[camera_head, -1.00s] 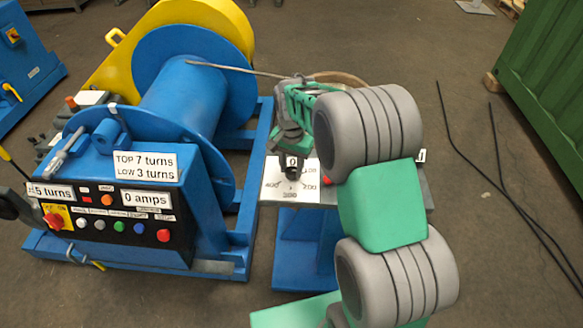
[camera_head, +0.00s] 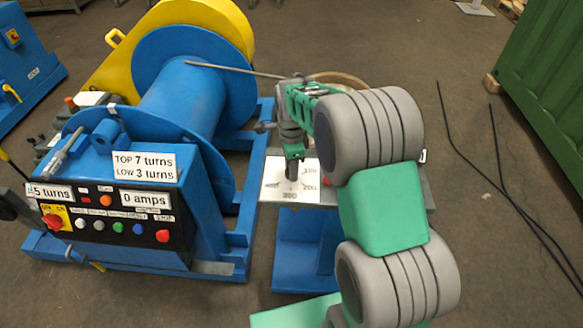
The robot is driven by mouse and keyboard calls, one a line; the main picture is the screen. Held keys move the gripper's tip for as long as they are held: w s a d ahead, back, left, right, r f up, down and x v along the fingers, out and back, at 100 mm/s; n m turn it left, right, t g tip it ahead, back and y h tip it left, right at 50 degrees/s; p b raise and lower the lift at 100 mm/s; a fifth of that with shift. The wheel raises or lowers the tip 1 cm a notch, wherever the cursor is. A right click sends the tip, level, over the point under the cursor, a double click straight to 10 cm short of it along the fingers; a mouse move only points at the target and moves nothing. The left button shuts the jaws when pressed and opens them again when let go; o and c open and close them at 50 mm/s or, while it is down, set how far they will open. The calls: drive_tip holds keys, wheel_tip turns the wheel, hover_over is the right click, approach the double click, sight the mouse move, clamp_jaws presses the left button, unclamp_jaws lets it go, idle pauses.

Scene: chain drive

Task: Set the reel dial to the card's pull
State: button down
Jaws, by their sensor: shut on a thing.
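The reel dial (camera_head: 280,194) is a white square plate with printed numbers on a small grey-topped blue stand. The numbers are too small to read surely. My gripper (camera_head: 292,170) points down at the middle of the plate and is shut on the dial's knob, which it mostly hides, so I cannot tell its setting. A white card (camera_head: 146,166) on the blue winch reads "TOP 7 turns, LOW 3 turns". I see no card with a legible pull value.
The blue winch (camera_head: 185,105) with its control panel (camera_head: 110,222) stands left of the dial stand (camera_head: 305,250). A rod (camera_head: 235,70) runs from the drum towards my arm. A green container (camera_head: 545,90) and black cables (camera_head: 505,170) are at the right.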

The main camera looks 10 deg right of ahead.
drive_tip(key=m, duration=0.6)
idle(0.5)
drive_tip(key=c, duration=0.9)
unclamp_jaws()
drive_tip(key=shift+c, duration=0.2)
wheel_tip(320, 180, up, 8)
drive_tip(key=shift+a+f+b, duration=0.1)
drive_tip(key=shift+b, duration=0.3)
drive_tip(key=s+r+n+t, duration=0.3)
drive_tip(key=s+n, duration=1.7)
drive_tip(key=n, duration=0.4)
drive_tip(key=shift+s, duration=0.2)
